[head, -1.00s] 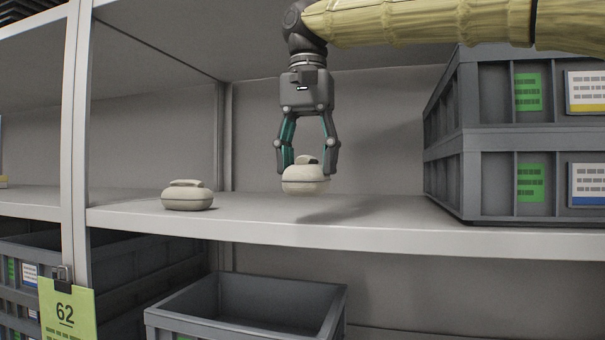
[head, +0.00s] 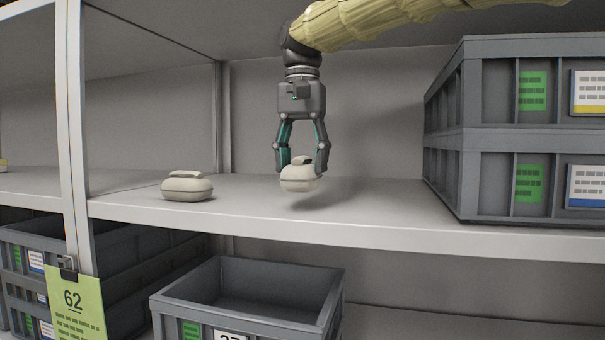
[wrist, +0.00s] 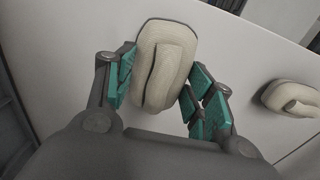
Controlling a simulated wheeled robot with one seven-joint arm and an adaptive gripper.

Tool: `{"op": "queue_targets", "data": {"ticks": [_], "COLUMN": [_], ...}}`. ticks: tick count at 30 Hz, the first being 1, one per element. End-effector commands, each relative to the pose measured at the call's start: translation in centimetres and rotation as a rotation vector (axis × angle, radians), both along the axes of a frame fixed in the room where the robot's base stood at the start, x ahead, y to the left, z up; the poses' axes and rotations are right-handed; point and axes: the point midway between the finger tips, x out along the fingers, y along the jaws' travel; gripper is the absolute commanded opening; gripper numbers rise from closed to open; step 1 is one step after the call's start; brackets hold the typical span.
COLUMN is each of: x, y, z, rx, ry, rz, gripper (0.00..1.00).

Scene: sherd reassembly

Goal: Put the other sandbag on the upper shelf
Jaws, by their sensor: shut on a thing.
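One cream sandbag (head: 299,179) is between the fingers of my gripper (head: 300,170), which is shut on it. The bag hangs slightly tilted, apparently just above the upper shelf (head: 400,222), with a shadow to its lower right. In the wrist view the held sandbag (wrist: 165,62) sits between the teal finger pads of my gripper (wrist: 163,85).
Two stacked grey crates (head: 445,150) stand on the shelf at the right. A shelf upright (head: 72,130) is at the left, with a green tag numbered 62 (head: 75,305) below. An open grey bin (head: 250,290) is under the shelf. The shelf between the sandbags is clear.

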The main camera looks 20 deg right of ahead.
Motion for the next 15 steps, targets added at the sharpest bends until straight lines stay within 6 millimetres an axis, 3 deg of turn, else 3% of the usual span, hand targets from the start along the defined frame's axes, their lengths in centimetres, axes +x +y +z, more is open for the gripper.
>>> {"op": "queue_targets", "data": {"ticks": [4,15], "x": [0.4,0.4], "y": [-0.2,-0.2], "z": [0.4,-3.0], "rx": [-0.003,0.0], "ry": [-0.006,-0.005], "rz": [-0.003,-0.001], "gripper": [0.12,0.12]}}
